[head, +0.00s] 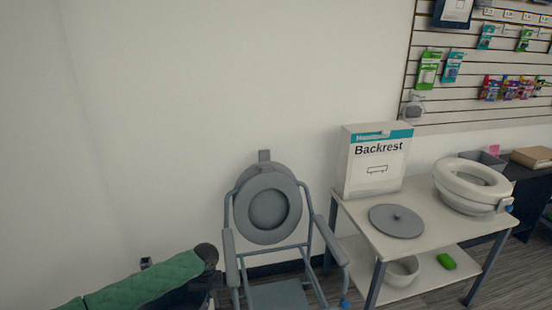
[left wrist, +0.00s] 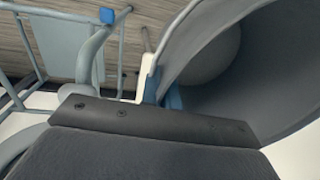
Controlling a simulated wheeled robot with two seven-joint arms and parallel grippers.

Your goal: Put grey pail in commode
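The grey pail (left wrist: 265,60) fills the upper right of the left wrist view, tilted, with its hollow inside showing. My left gripper (left wrist: 160,92) has white and blue fingertips at the pail's rim and appears shut on it. In the head view my green left arm reaches in at lower left; the pail is not seen there. The grey commode (head: 280,296) stands at bottom centre, its round seat and lid (head: 268,208) raised against the wall. Its tubes (left wrist: 25,55) show at left in the left wrist view, beside the pail. My right gripper is out of view.
A table (head: 350,215) right of the commode bears a Backrest box (head: 377,165), a grey round lid (head: 397,222) and a white raised seat (head: 470,190). Its lower shelf holds a white bowl (head: 402,271) and a green item (head: 446,261). The wall is close behind.

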